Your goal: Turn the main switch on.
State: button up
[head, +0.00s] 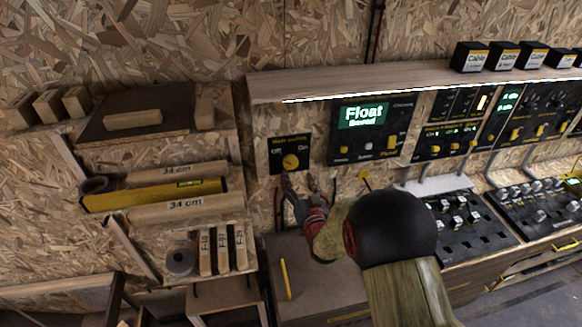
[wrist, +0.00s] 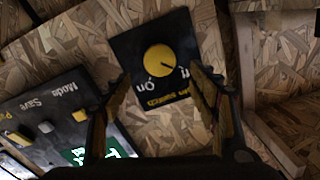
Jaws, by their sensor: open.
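The main switch is a dark panel (head: 276,145) on the chipboard wall with a round yellow knob (head: 290,161). Its labels read Off at left and On at right in the head view. The wrist view shows the panel (wrist: 126,43) upside down, with the knob (wrist: 159,59) ahead between the fingers. A thin dark mark on the knob seems to point to the Off side. My gripper (head: 303,183) is open and empty, just below and in front of the panel. In the wrist view its fingers (wrist: 160,85) straddle the lower panel area, apart from the knob.
A Float display panel (head: 365,132) with yellow buttons is right of the switch. A wooden shelf (head: 350,84) juts out above. Racks with wooden blocks (head: 185,210) stand at left. A bench top (head: 325,280) lies below my arm, with a yellow stick (head: 285,279) on it.

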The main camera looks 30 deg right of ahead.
aim_at(292, 164)
jog(key=x, duration=0.7)
jog(key=shift+f+b, duration=0.1)
jog(key=shift+b, duration=0.25)
jog(key=shift+c, duration=0.5)
jog(key=c, duration=1.1)
